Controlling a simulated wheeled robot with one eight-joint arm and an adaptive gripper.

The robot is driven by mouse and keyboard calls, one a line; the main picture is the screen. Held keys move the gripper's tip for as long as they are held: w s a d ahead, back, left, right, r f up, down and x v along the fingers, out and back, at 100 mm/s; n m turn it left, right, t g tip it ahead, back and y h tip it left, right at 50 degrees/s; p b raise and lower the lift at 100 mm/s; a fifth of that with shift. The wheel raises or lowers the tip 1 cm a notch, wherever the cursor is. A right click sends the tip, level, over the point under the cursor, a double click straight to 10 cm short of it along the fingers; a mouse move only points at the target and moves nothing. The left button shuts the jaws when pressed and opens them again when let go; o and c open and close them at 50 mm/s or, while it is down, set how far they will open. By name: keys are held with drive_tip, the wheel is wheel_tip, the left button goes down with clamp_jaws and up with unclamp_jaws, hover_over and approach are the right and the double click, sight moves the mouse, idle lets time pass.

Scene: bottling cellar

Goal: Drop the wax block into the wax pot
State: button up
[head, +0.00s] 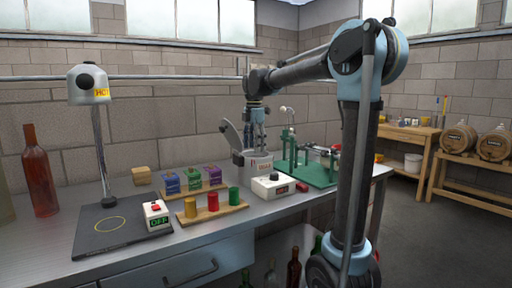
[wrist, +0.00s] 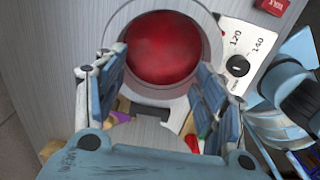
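The wax pot (head: 259,168) is a metal pot on the bench with its lid (head: 231,136) tipped up. In the wrist view the pot's round rim (wrist: 214,42) surrounds a smooth dark red wax surface. A small red block marked as wax (wrist: 272,5) lies at the top edge of the wrist view; in the head view the red block (head: 302,187) lies on the bench right of the white control box. My gripper (head: 257,142) points down over the pot. In the wrist view its fingers (wrist: 163,62) are spread, with nothing seen held between them.
The white control box (head: 273,186) with a dial stands close in front of the pot. Wooden racks with coloured pieces (head: 212,202) stand to the left. A green bottling stand (head: 312,171) is right of the pot. A red bottle (head: 40,175) stands far left.

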wheel_tip(320, 180, up, 12)
idle(0.8)
drive_tip(key=shift+w+f, duration=0.1)
idle(0.3)
drive_tip(key=s+d+f+m+t, duration=0.1)
drive_tip(key=s+d+f+m, duration=1.2)
drive_tip(key=s+d+f, duration=0.3)
drive_tip(key=s+d+f+m, duration=0.3)
drive_tip(key=s+f+m, duration=0.2)
drive_tip(key=s+f, duration=0.3)
drive_tip(key=s+d+f+m+t, duration=0.1)
drive_tip(key=s+d+f+m, duration=0.2)
drive_tip(key=f, duration=1.1)
drive_tip(key=s+m, duration=0.3)
drive_tip(key=s, duration=0.1)
drive_tip(key=shift+s+d+f+m, duration=0.15)
drive_tip(key=shift+s+d+m, duration=0.15)
drive_tip(key=shift+s+d, duration=0.1)
drive_tip(key=shift+w+f, duration=0.2)
drive_tip(key=shift+w, duration=0.3)
